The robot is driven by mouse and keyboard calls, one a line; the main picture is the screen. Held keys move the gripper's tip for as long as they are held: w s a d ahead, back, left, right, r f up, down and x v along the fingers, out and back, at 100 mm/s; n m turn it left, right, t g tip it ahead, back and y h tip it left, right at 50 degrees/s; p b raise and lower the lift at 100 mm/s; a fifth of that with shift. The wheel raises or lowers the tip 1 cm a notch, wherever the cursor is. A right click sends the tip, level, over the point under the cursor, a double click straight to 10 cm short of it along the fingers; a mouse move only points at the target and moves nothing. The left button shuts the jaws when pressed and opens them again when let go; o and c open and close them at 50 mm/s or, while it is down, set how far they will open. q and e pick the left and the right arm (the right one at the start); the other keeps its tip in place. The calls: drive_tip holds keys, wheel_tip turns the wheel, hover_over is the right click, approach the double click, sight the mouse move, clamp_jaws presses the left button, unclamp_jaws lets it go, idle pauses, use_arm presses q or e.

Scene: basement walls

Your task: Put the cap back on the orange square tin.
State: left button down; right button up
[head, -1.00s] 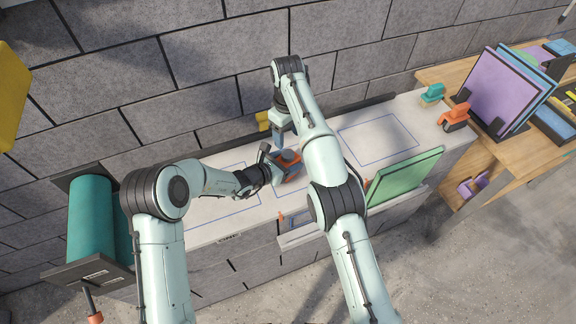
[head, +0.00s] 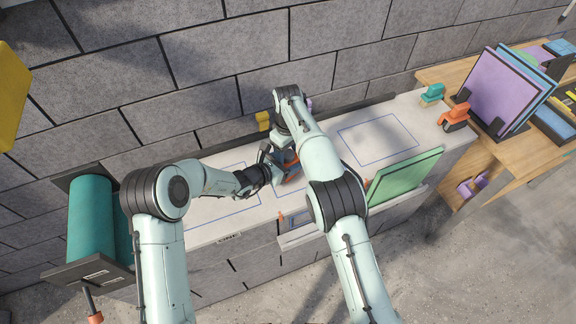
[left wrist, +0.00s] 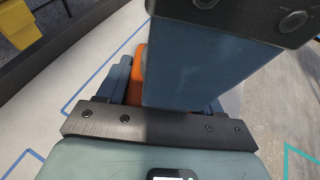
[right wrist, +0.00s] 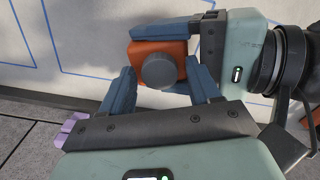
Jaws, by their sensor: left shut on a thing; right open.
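The orange square tin (right wrist: 146,50) stands on the white worktop, seen from above in the right wrist view. A round grey ribbed cap (right wrist: 159,70) sits over the middle of its top; I cannot tell how firmly it is seated. My left gripper (head: 284,168) is shut on the tin from the side, its blue fingers along two sides. My right gripper (right wrist: 160,76) is open above the tin, its fingers apart on either side of the cap. In the left wrist view the tin (left wrist: 137,76) is mostly hidden behind a right gripper finger.
A yellow object (head: 263,121) and a small purple object (right wrist: 75,126) lie at the back of the worktop (head: 335,125). A green panel (head: 405,177) stands at the front edge. Teal (head: 432,94) and orange (head: 454,117) items are at the right. A wall runs behind.

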drive_tip(key=c, duration=1.1)
drive_tip(key=shift+m, duration=1.6)
drive_tip(key=o, duration=1.2)
drive_tip(key=shift+r, duration=2.3)
